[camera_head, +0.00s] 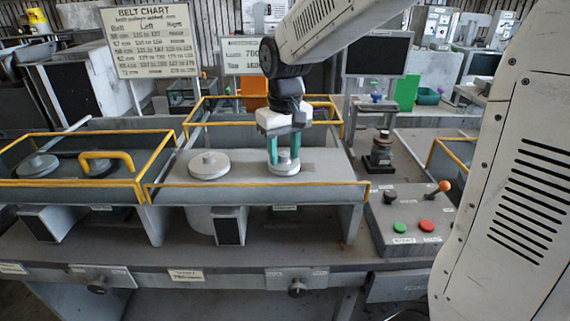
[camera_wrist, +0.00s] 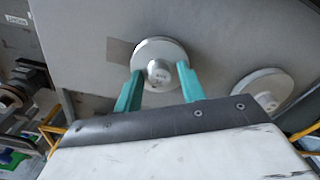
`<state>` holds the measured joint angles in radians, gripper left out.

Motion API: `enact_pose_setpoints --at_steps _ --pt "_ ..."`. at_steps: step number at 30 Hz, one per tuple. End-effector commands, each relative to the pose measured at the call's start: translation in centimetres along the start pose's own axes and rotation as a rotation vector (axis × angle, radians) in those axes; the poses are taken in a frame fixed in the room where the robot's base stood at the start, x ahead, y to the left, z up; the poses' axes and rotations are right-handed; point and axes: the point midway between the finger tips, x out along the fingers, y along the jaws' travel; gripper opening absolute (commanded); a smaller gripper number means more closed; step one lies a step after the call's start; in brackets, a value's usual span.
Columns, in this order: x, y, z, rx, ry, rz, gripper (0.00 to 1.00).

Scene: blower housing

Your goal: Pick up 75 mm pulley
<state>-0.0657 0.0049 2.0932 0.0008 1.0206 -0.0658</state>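A grey round pulley (camera_head: 284,169) with a raised hub lies flat on the grey housing top (camera_head: 240,184). My gripper (camera_head: 284,158) points down over it with teal fingers apart. The wrist view also shows this pulley (camera_wrist: 160,50), with my gripper's fingertips (camera_wrist: 160,68) on either side of its hub and visible gaps between. Nothing is held. A second, wider-looking pulley (camera_head: 209,166) lies to the left in the head view; it also shows in the wrist view (camera_wrist: 265,88). No size marking is readable, so I cannot tell which one is 75 mm.
Yellow rails (camera_head: 255,186) edge the housing bays. The left bay holds another pulley (camera_head: 38,165) and a yellow handle (camera_head: 98,160). A control box (camera_head: 410,220) with green and red buttons stands at right. A belt chart (camera_head: 150,40) stands behind.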

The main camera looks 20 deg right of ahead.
Motion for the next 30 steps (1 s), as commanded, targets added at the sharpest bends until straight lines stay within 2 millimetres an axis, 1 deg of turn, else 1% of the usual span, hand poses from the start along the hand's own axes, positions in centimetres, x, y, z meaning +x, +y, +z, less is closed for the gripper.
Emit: enact_pose_setpoints --at_steps 1,8,17,18,19,20,25,30 --pt "1.5 0.1 0.6 0.000 -0.030 0.000 0.24" --pt "1.4 0.1 0.6 0.001 -0.029 0.000 0.24" --pt "0.1 0.1 0.6 0.001 -0.030 0.000 0.23" --pt "-0.1 0.1 0.6 0.001 -0.031 0.000 0.11" --pt "-0.3 0.1 0.6 0.001 -0.030 0.000 0.03" --pt "-0.5 0.1 0.6 0.001 -0.030 0.000 0.00" --pt "-1.5 0.1 0.5 0.000 -0.026 0.000 0.00" --pt "-1.9 0.0 0.5 0.000 -0.025 0.000 0.00"
